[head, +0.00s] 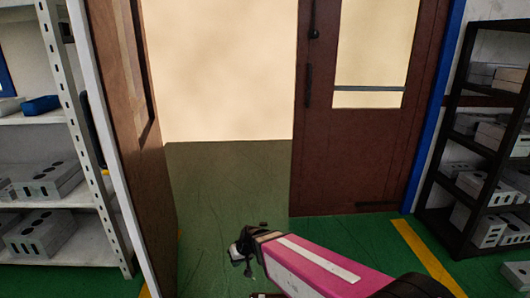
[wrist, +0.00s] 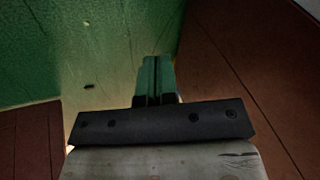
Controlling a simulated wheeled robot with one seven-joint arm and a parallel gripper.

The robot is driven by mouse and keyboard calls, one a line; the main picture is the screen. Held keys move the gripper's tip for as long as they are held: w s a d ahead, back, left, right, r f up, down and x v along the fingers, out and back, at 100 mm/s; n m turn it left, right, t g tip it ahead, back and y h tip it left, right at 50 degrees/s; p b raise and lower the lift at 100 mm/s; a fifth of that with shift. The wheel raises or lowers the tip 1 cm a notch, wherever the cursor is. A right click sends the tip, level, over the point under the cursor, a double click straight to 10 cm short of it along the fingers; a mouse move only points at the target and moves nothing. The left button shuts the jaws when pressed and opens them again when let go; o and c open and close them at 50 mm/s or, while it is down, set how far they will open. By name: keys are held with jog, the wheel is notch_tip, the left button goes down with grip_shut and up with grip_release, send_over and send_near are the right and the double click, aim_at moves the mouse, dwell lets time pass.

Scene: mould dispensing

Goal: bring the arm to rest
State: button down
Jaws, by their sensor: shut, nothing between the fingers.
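My gripper (head: 240,249) is at the end of my pink arm, low in the middle of the head view, in front of an open doorway. In the wrist view my gripper's fingers (wrist: 154,82) are together, with nothing between them, above a green floor (wrist: 40,50). No object is held.
A brown door leaf (head: 122,110) stands open on the left, and another brown door leaf (head: 345,165) is on the right. A grey shelf (head: 75,255) with mould blocks is at far left. A black rack (head: 455,180) with grey blocks is at far right. The doorway floor looks clear.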

jog(key=w+d+r+m+h, duration=0.1)
jog(key=d+r, duration=0.4)
jog(key=d, duration=1)
jog(key=w+d+r+m+g+h, duration=0.1)
jog(key=d+r+m+h, duration=0.2)
jog(key=d, duration=1.3)
notch_tip(320, 180, up, 2)
jog(key=shift+r+m+h, duration=0.1)
jog(key=shift+m+h, duration=0.2)
jog(key=shift+m, duration=0.4)
